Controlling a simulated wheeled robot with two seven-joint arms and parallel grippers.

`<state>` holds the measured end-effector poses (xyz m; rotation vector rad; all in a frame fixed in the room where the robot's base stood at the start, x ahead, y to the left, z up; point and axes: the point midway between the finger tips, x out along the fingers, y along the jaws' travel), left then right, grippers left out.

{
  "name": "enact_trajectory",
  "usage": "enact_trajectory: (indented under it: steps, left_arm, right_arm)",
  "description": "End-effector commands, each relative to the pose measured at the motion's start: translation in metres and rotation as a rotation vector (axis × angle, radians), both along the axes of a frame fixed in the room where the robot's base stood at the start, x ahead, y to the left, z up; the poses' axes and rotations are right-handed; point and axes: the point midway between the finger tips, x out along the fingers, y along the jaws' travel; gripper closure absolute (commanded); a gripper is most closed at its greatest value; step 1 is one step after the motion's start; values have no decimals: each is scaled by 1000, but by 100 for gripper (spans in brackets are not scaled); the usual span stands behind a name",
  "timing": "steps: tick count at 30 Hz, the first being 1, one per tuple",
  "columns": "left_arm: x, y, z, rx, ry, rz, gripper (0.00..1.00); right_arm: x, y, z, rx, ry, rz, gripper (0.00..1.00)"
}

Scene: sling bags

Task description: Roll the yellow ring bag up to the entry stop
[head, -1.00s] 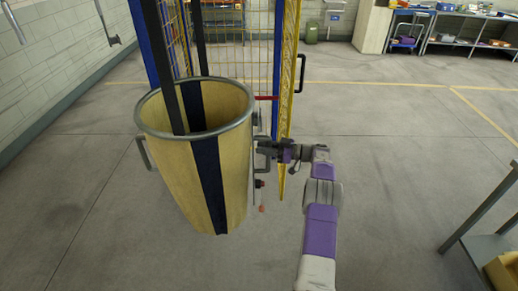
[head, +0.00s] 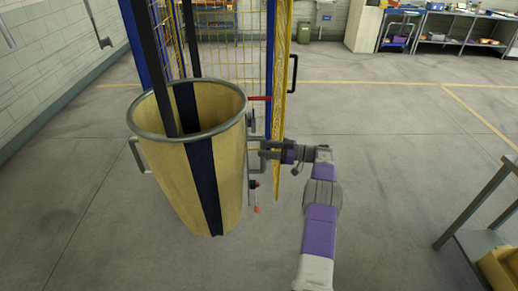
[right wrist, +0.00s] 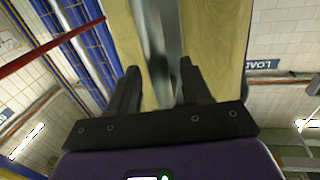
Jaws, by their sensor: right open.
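The yellow ring bag (head: 166,170) hangs upright at centre left in the head view. It has a grey ring rim, a dark vertical band and a grey side handle at each side. My right gripper (head: 258,151) is open at the bag's right-hand handle, close beside the bag wall. In the right wrist view, its two dark fingers (right wrist: 158,85) stand on either side of a grey bar (right wrist: 159,45), with yellow bag fabric behind it. I cannot tell whether the fingers touch the bar. The entry stop cannot be told for certain. My left gripper is not in view.
A red bar (head: 259,98) shows just right of the bag's rim. A yellow post (head: 280,75) and a blue-framed mesh cage (head: 222,50) stand behind. A grey bench (head: 480,235) is at the right. The floor between my right arm and the bench is clear.

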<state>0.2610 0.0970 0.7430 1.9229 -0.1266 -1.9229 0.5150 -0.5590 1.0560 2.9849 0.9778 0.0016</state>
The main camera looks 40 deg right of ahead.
Motion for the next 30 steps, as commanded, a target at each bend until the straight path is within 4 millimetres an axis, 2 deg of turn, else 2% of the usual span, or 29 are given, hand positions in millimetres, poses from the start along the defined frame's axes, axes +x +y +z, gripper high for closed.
enact_trajectory:
  steps: [3,9,30]
  left_arm:
    - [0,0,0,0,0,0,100]
    - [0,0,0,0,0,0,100]
    - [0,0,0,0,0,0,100]
  right_arm:
    - [-17,-13,-1,-1,1,-3,52]
    - [-32,-24,0,2,0,0,52]
    - [-33,-24,0,1,0,1,52]
